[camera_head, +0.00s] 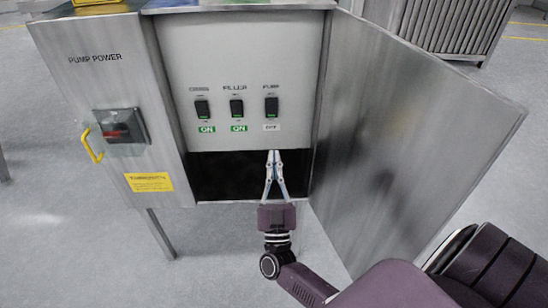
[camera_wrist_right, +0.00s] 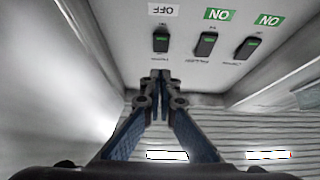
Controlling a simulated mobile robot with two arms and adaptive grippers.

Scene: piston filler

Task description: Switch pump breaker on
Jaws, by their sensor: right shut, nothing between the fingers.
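The pump breaker (camera_head: 271,107) is a black toggle switch at the right of a row on the grey panel (camera_head: 235,60) inside the open cabinet. The label under it (camera_head: 271,127) is white and reads OFF; it shows upside down in the wrist view (camera_wrist_right: 163,9). My right gripper (camera_head: 273,153) points up with its fingertips together, just below the panel's lower edge and under the pump breaker. In the wrist view its shut tips (camera_wrist_right: 160,75) lie a little below the pump breaker (camera_wrist_right: 161,41), apart from it. My left gripper is out of view.
Two other breakers (camera_head: 202,109) (camera_head: 237,108) have green ON labels. The cabinet door (camera_head: 400,120) stands open on the right. At left is a pump power panel with a red-handled switch (camera_head: 118,132) and yellow handle (camera_head: 92,145). Below the breaker panel is a dark opening (camera_head: 225,178).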

